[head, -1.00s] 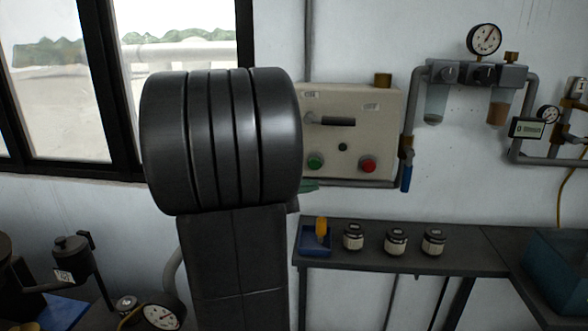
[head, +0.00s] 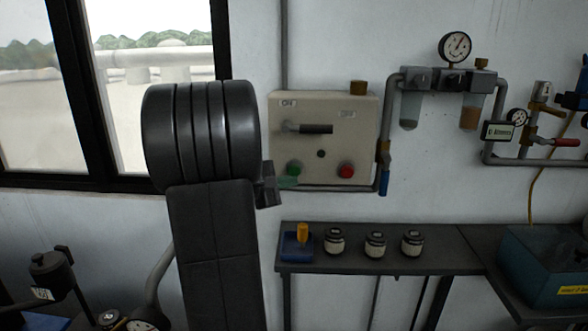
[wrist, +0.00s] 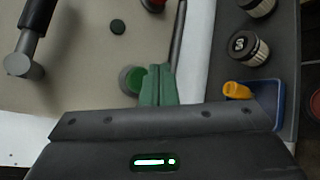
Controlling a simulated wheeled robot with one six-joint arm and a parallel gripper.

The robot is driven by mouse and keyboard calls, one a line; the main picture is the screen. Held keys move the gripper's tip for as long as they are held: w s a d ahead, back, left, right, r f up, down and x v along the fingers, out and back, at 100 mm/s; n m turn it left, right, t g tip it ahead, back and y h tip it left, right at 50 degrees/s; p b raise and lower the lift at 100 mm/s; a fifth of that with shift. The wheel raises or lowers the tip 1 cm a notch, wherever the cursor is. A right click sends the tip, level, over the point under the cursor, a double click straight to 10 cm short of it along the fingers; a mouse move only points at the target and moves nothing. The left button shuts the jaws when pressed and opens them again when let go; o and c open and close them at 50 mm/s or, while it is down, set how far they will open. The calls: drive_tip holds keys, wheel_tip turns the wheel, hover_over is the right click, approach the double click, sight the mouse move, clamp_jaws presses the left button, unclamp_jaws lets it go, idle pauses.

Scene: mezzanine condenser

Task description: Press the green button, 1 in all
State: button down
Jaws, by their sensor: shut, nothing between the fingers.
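The green button (head: 294,168) is on the lower left of a beige wall panel (head: 360,120). In the wrist view the green button (wrist: 131,78) shows just left of my fingers, which cover part of its right side. My gripper (wrist: 158,72) has green fingers, shut together with nothing between them. In the head view my gripper (head: 288,182) shows just below the green button, mostly behind my arm. I cannot tell whether the fingertips touch the panel or the button.
A red button (head: 346,171) and a black-handled lever (head: 315,129) are on the same panel. Below, a shelf (head: 440,260) holds a blue tray (head: 290,252) and several jars (head: 375,244). Pipes with a gauge (head: 455,47) are at right.

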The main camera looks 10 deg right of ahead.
sight(299, 174)
drive_tip(key=shift+w+d, duration=0.15)
drive_tip(key=shift+w, duration=0.45)
drive_tip(key=shift+w+d, duration=0.15)
drive_tip(key=shift+w, duration=0.45)
drive_tip(key=shift+w, duration=0.1)
idle(1.1)
drive_tip(key=shift+w+d+b, duration=0.15)
drive_tip(key=shift+w+b, duration=0.15)
drive_tip(key=shift+b, duration=0.1)
drive_tip(key=shift+w+d, duration=0.15)
drive_tip(key=shift+w, duration=0.35)
idle(0.6)
drive_tip(key=shift+s, duration=0.15)
drive_tip(key=shift+s+a+b, duration=0.3)
drive_tip(key=shift+s+b, duration=0.4)
drive_tip(key=shift+s, duration=0.05)
drive_tip(key=shift+s, duration=0.1)
